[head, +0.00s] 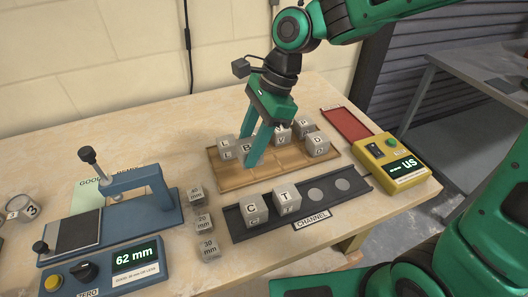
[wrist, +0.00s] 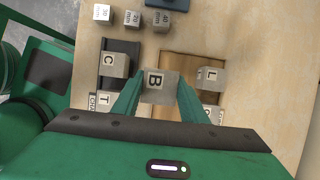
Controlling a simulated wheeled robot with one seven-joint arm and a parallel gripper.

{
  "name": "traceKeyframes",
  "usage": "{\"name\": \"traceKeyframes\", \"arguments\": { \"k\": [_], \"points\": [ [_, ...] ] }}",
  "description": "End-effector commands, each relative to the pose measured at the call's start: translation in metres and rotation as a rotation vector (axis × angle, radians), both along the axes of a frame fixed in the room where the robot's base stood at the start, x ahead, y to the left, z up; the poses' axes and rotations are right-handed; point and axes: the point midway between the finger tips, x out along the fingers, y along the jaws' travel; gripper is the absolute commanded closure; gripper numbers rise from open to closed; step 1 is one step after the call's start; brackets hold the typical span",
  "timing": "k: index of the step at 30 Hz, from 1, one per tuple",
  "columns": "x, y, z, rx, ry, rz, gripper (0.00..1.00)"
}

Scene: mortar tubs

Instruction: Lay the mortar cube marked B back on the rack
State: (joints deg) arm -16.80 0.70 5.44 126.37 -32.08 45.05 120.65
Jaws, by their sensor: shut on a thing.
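The mortar cube marked B (head: 246,149) is a grey block held between the fingertips of my gripper (head: 250,156). In the wrist view the cube (wrist: 156,86) sits between the two green fingers (wrist: 158,98), its letter facing the camera. The rack (head: 232,181) is a wooden tray; its bare boards also show in the wrist view (wrist: 190,64). The held cube is over or beside the rack's front part; I cannot tell whether it touches the boards. Cubes marked V (head: 282,133), P (head: 302,128) and D (head: 317,145) stand along the rack's back and right, and another (head: 228,148) at its left.
A dark channel (head: 325,203) in front of the rack holds cubes C (head: 254,211) and T (head: 287,198). Small mm-marked blocks (head: 203,223) stand left of it. A blue gauge (head: 136,255) reads 62 mm. A yellow meter (head: 392,160) and red tray (head: 347,124) are at right.

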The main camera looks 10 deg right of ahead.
Motion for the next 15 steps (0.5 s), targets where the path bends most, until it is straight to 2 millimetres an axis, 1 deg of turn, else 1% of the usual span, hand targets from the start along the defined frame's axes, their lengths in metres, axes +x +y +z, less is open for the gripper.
{"name": "traceKeyframes", "arguments": {
  "k": [1, 3, 9, 12, 15],
  "points": [
    [0.009, -0.006, -0.007, -0.001, 0.002, -0.003, 0.91],
    [0.020, -0.015, -0.015, -0.001, 0.002, -0.005, 0.91],
    [0.045, -0.034, -0.034, 0.000, 0.001, -0.001, 0.91],
    [0.051, -0.040, -0.039, 0.000, 0.000, -0.002, 0.91],
    [0.054, -0.042, -0.041, 0.000, -0.001, -0.001, 0.91]
  ]
}}
